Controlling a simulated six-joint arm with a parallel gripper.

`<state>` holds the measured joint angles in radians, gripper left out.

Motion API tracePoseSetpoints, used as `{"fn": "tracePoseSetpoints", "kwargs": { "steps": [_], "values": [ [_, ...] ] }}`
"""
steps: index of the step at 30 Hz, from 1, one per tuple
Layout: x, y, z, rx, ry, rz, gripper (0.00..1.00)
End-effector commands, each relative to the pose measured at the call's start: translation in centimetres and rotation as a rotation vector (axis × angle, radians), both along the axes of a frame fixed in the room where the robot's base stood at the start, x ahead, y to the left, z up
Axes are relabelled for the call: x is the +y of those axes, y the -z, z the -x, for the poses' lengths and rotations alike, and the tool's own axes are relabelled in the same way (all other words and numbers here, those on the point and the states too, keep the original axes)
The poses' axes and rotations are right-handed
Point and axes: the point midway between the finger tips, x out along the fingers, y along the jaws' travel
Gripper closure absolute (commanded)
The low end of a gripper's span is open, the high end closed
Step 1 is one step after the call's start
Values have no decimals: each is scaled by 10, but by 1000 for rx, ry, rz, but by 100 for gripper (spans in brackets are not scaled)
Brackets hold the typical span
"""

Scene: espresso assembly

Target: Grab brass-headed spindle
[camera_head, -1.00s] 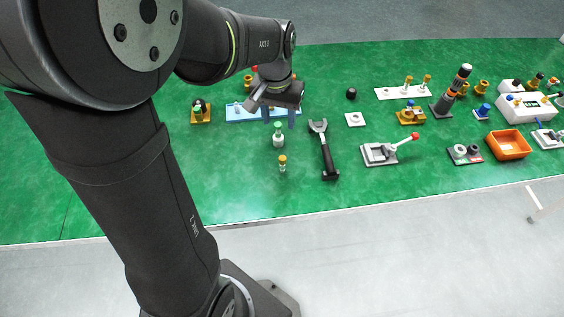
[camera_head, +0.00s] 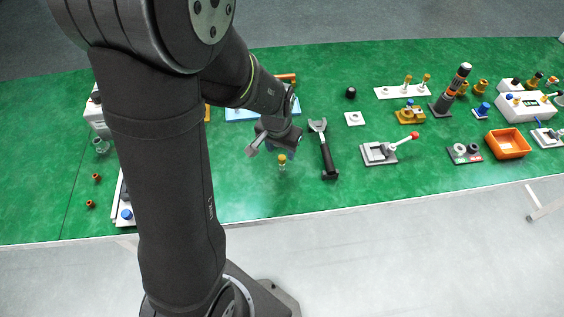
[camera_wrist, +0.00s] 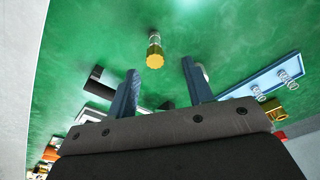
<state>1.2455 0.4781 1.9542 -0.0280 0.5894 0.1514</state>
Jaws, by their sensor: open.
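The brass-headed spindle (camera_head: 282,159) stands on the green table, left of the wrench. Its golden head and pale lower body also show in the wrist view (camera_wrist: 155,52), at top centre. My gripper (camera_head: 279,148) is over the table, just above and behind the spindle in the head view. In the wrist view, its two blue-grey fingers (camera_wrist: 160,66) are spread with nothing between them. The spindle's head lies close beyond the fingertips, roughly in line with the gap, nearer the left finger. It is not touched, as far as I can see.
A black-handled wrench (camera_head: 325,150) lies close to the right of the spindle. A light blue tray (camera_wrist: 262,80) with springs is at the right of the wrist view. A lever fixture (camera_head: 380,153) stands farther right. The table in front of the spindle is clear.

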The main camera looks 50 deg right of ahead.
Motion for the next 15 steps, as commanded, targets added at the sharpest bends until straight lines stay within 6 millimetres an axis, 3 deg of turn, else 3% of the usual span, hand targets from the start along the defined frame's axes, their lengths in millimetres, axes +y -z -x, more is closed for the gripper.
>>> {"fn": "tracePoseSetpoints", "kwargs": {
  "steps": [7, 15],
  "values": [
    [0, 14, 1, 0, 0, -2, 53],
    [-1, 49, 5, 1, 0, -3, 53]
  ]
}}
